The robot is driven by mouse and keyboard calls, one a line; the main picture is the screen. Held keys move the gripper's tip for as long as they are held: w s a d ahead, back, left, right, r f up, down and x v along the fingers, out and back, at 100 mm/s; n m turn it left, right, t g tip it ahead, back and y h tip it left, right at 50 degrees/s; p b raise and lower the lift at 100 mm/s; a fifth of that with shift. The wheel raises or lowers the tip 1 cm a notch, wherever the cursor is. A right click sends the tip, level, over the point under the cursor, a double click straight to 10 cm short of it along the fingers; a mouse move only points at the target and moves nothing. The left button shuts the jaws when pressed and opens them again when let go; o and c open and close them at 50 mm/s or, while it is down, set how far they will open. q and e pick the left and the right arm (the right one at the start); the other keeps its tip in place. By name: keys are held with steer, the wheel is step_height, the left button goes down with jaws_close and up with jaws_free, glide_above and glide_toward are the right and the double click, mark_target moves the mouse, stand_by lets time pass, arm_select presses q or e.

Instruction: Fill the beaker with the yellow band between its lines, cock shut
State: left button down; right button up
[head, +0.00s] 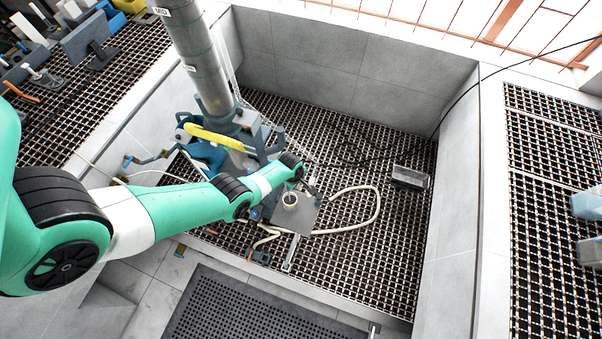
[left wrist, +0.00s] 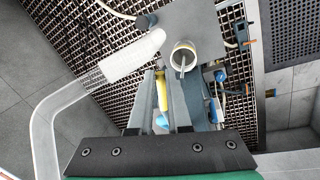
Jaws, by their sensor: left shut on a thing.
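The beaker (head: 290,199) stands on a grey plate (head: 300,217) near the foot of the column. My right gripper is in neither view.
The thick grey column (head: 197,55) rises behind my left arm, with a yellow handle (head: 214,137) at its base. A pale hose (head: 377,205) loops over the grating. A small grey box (head: 410,178) stands to the right. The grating between is mostly clear.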

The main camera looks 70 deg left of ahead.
arm_select(q)
steer(key=shift+s+a+f+m+h+p, duration=0.25)
steer(key=shift+s+m, duration=0.7)
steer(key=shift+m, duration=1.15)
steer(key=shift+s+a+r+m+h+p, duration=0.2)
steer(key=shift+s+m+h, duration=0.5)
steer(key=shift+m, duration=1.4)
steer(key=shift+s+f+m+h+p, duration=0.15)
steer(key=shift+s+m+p, duration=0.15)
steer(key=shift+s+m, duration=1.35)
steer(key=shift+w+r+m, duration=0.15)
steer(key=shift+w+m, duration=0.3)
steer(key=shift+m, duration=0.1)
steer(key=c, duration=0.9)
jaws_free()
steer(key=shift+o, duration=0.2)
